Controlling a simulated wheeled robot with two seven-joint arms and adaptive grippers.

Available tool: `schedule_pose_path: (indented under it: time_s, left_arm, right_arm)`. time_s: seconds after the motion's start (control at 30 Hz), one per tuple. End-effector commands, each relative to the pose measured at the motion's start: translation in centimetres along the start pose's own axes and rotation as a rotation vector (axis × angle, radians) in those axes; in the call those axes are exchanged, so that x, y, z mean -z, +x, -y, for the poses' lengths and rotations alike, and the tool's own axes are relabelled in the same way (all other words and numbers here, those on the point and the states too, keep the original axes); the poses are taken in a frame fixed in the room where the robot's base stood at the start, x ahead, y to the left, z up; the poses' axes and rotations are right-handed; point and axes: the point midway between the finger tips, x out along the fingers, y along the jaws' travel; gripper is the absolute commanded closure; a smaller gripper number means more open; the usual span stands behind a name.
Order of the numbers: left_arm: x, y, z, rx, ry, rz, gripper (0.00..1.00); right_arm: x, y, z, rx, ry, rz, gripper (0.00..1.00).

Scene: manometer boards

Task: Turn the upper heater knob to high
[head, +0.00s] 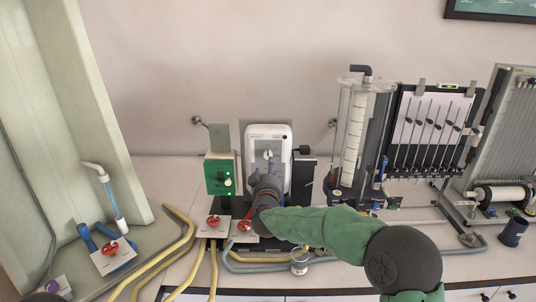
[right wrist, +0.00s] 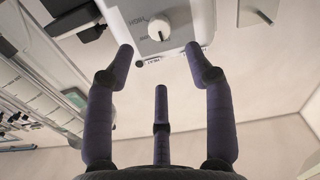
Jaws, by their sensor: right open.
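A green box with a white knob (head: 222,176) stands left of the heater. Red valves (head: 213,221) and yellow hoses (head: 180,245) lie in front. A clear column (head: 352,130) and a manometer board (head: 430,125) stand to the right. A small can (head: 299,262) is near the front edge.

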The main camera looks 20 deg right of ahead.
Motion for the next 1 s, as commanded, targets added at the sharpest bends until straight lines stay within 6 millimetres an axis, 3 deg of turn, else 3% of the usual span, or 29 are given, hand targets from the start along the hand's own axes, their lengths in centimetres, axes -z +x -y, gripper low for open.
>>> schedule_pose_path:
  time_s: [0.5,0.73,1.0]
  left_arm:
    - [0.0,0.7,0.3,0.000,0.000,0.000,0.60]
    - [0.0,0.8,0.3,0.000,0.000,0.000,0.60]
    - [0.0,0.8,0.3,0.000,0.000,0.000,0.60]
  right_arm:
    - [-0.2,7.8,0.0,-0.001,0.001,0.000,0.46]
    - [-0.1,9.6,0.0,0.000,0.000,0.000,0.46]
    - [-0.1,9.9,0.0,0.001,0.001,0.000,0.46]
